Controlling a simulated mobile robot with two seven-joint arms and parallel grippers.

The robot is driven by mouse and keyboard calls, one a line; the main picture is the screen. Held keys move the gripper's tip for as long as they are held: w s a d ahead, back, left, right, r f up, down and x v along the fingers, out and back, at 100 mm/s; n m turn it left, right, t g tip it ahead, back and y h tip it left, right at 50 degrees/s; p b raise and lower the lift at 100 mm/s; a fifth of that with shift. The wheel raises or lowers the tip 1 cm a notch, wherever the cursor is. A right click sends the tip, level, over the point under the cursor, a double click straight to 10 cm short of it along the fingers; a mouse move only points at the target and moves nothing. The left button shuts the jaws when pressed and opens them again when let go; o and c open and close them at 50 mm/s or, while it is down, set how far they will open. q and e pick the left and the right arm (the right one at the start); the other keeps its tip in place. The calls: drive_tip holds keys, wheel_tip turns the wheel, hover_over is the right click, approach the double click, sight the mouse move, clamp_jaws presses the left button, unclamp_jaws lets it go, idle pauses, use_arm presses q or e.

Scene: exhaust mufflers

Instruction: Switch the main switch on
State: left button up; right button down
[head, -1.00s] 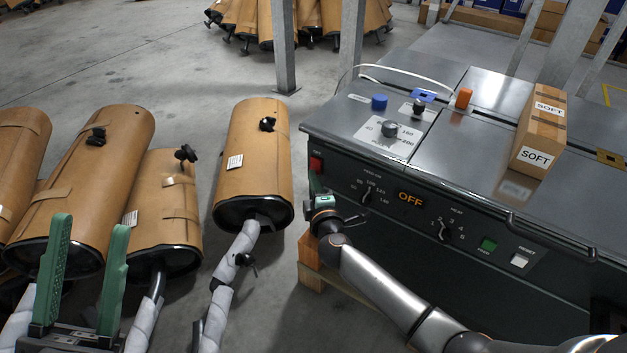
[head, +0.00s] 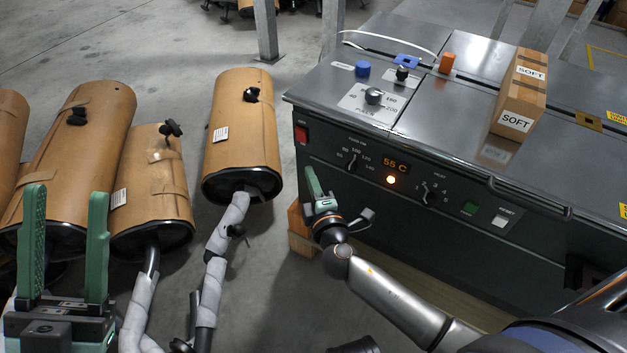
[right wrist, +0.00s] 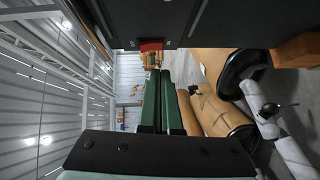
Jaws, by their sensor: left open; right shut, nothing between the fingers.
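The red main switch (head: 301,134) is on the left end of the machine's dark front panel. It also shows in the right wrist view (right wrist: 151,46), beyond my fingertips. The panel display (head: 396,164) reads 55 C in orange, and a round lamp (head: 390,180) below it glows. My right gripper (head: 313,180) is shut and empty, just below the red switch and apart from it. Its green fingers also show in the right wrist view (right wrist: 162,80), side by side. My left gripper (head: 65,230) is open and empty at the lower left, in front of the wrapped mufflers.
Several brown-wrapped mufflers (head: 240,125) stand left of the machine. A SOFT carton (head: 520,95) stands on the machine top (head: 440,125), near knobs and a blue cap (head: 362,68). A wooden block (head: 301,235) is under the machine's corner. A grey post (head: 266,30) rises behind.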

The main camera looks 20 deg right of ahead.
drive_tip(key=shift+s+a+r, duration=0.1)
drive_tip(key=shift+s+a, duration=0.05)
drive_tip(key=shift+s, duration=1)
